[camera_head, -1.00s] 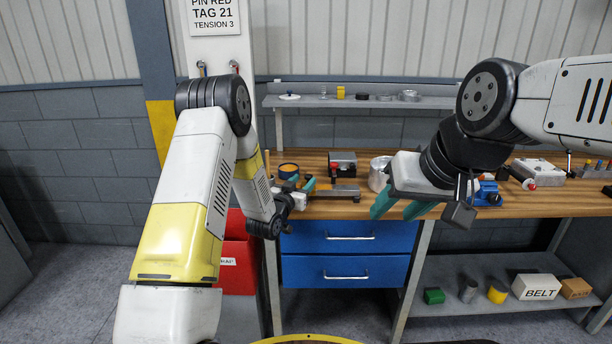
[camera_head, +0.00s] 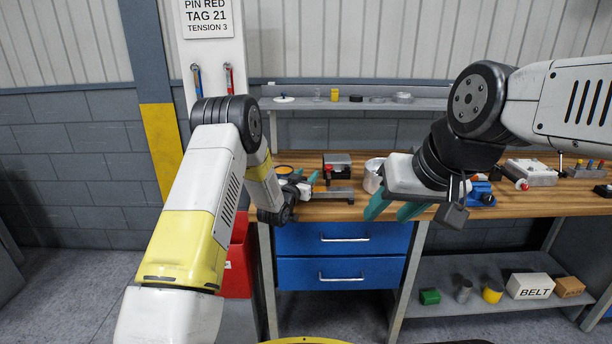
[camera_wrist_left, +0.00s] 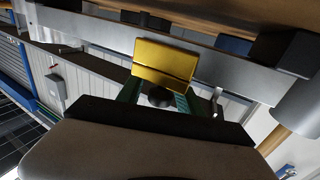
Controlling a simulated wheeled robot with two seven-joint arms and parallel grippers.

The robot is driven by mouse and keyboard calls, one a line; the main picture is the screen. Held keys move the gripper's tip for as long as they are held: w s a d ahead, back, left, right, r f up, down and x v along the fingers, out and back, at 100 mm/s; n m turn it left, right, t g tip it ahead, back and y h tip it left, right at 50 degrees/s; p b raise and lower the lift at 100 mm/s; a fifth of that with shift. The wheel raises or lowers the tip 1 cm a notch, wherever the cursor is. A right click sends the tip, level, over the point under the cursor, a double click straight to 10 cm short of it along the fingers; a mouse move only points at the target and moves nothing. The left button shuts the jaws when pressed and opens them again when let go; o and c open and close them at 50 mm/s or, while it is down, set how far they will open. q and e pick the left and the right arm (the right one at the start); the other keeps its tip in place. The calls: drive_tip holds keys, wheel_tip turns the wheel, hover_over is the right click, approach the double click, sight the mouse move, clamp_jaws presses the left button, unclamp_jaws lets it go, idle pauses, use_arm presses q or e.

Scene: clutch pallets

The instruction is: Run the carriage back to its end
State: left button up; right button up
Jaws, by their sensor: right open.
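A yellow block (camera_wrist_left: 163,64), which looks like the carriage, sits against a long grey steel bar (camera_wrist_left: 90,33) in the left wrist view. A round black knob (camera_wrist_left: 159,97) shows just below it. My left gripper (camera_head: 311,182) is at the bar (camera_head: 335,194) on the left of the bench. Its green fingers (camera_wrist_left: 157,95) stand apart on either side of the knob. Their tips are partly hidden by the yellow block, so their grip is unclear. My right gripper (camera_head: 393,209) is open and empty over the bench's front edge.
The wooden bench (camera_head: 460,203) holds a metal can (camera_head: 373,175), a grey box (camera_head: 338,160) and blue parts (camera_head: 481,192). Blue drawers (camera_head: 342,238) are below. A red bin (camera_head: 238,262) stands left of the bench. A lower shelf (camera_head: 470,283) holds several boxes and cylinders.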

use_arm(q)
clamp_jaws()
idle(1.2)
